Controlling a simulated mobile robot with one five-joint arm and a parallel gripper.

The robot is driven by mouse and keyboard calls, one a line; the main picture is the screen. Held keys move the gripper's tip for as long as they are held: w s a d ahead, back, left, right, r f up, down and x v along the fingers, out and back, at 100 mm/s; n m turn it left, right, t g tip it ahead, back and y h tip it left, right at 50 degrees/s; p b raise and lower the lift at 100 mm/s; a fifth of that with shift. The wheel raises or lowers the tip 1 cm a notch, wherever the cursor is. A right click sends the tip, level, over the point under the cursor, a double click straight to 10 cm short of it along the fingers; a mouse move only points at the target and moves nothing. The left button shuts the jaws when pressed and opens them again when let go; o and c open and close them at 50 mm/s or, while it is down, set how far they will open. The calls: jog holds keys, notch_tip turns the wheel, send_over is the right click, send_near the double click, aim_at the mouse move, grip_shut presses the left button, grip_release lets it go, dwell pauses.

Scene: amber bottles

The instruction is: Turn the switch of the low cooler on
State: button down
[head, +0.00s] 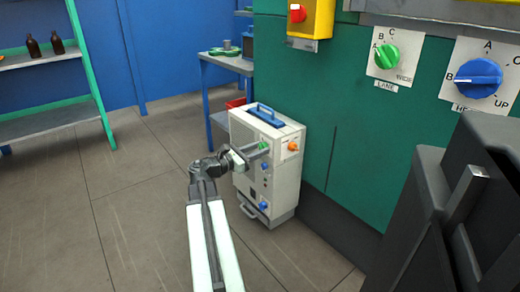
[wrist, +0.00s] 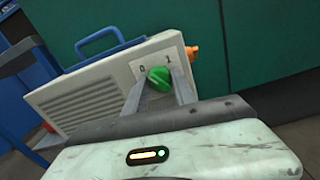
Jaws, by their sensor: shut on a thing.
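The low cooler (head: 286,190) is a cream box with a blue top handle (head: 267,115), standing on the floor against the green wall. Its green switch (wrist: 158,79) sits on a pale plate (wrist: 143,68) marked 0 at left and 1 at right. My gripper (wrist: 158,90) is shut on the green switch, with one finger on each side of it. In the head view my gripper (head: 257,151) reaches the cooler's upper front and partly hides the switch (head: 263,145). I cannot tell clearly which mark the switch points to.
An orange knob (head: 293,146) is right of the switch, and blue knobs (head: 264,206) are below. Large green (head: 387,56) and blue (head: 478,77) dials are on the green cabinet. A blue table (head: 227,63) stands behind the cooler. The floor (head: 130,190) at left is clear.

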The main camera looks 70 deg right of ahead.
jog(key=shift+s+a+m, duration=0.1)
jog(key=shift+m, duration=4.05)
jog(key=shift+s+m, duration=0.1)
jog(key=shift+m, duration=4.05)
jog(key=c, duration=1)
grip_release()
jog(key=shift+w, duration=0.1)
jog(key=shift+c, duration=0.2)
jog(key=v, duration=0.7)
jog(key=shift+w+a, duration=0.2)
jog(key=shift+a, duration=0.1)
jog(key=shift+f, duration=0.1)
